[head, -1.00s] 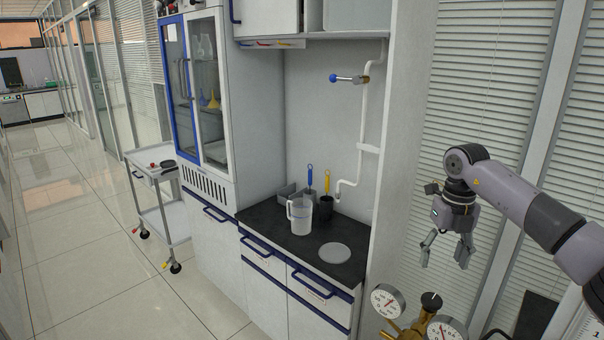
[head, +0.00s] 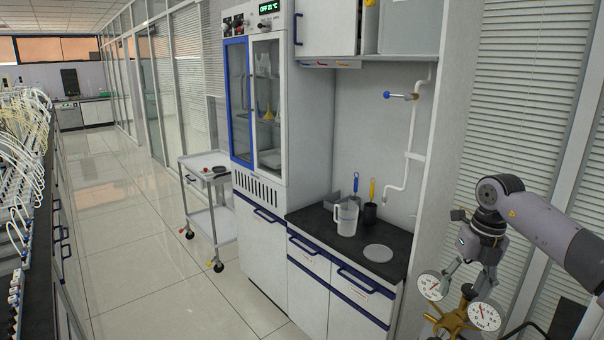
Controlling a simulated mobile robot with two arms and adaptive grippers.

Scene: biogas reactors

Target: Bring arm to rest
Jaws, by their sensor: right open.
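My right arm comes in from the right edge of the head view. My right gripper (head: 468,279) hangs at its end, fingers pointing down, open with nothing between the fingers. In the picture it sits right of the counter, and its fingertips overlap the brass regulator with two round gauges (head: 455,318). I cannot tell whether they touch. My left gripper is not in view.
A bench with tubing (head: 22,150) lines the left edge. The tiled floor between is clear.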

